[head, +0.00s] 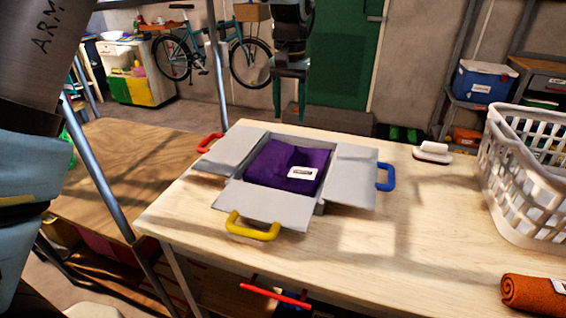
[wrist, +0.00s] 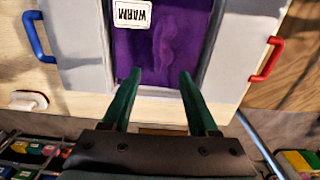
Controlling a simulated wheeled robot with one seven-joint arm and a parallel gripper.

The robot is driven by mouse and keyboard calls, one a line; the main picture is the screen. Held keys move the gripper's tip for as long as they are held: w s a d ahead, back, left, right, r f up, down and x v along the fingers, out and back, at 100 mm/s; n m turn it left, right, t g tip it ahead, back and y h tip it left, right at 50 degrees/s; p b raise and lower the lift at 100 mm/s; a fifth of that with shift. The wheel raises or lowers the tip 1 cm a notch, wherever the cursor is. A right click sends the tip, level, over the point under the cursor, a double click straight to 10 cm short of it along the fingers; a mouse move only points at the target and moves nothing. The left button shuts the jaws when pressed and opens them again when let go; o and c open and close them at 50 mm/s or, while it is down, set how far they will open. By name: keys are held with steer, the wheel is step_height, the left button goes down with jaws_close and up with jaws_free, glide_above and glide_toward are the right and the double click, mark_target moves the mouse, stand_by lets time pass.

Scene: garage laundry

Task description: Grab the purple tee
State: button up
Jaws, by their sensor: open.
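The purple tee (head: 287,165) lies folded inside an open grey box (head: 264,207) on the wooden table. A white label sits on the tee, and in the wrist view it reads "WARM". The box's flaps are folded outward, with red, blue and yellow handles. My gripper (head: 289,112) hangs above and behind the box in the head view. In the wrist view its two green fingers (wrist: 158,82) are apart and empty, pointing toward the tee (wrist: 160,45). I cannot tell the exact height of the fingertips over the tee.
A white laundry basket (head: 520,185) stands at the table's right. A rolled orange towel (head: 530,295) lies at the front right. A white-handled brush (head: 432,153) lies near the back edge. A metal post (head: 100,165) rises left of the table.

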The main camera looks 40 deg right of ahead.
steer(key=p, duration=0.1)
glide_above(290, 150)
steer(key=f, duration=0.5)
steer(key=shift+w+d+f, duration=0.1)
steer(key=shift+w+d, duration=0.05)
steer(key=shift+d, duration=0.1)
steer(key=shift+s+a+f+p, duration=0.15)
steer(key=shift+f+p, duration=0.55)
steer(key=shift+f, duration=0.65)
steer(key=shift+s+a+f+p, duration=0.1)
steer(key=shift+f+p, duration=0.55)
steer(key=shift+f, duration=0.7)
jaws_close()
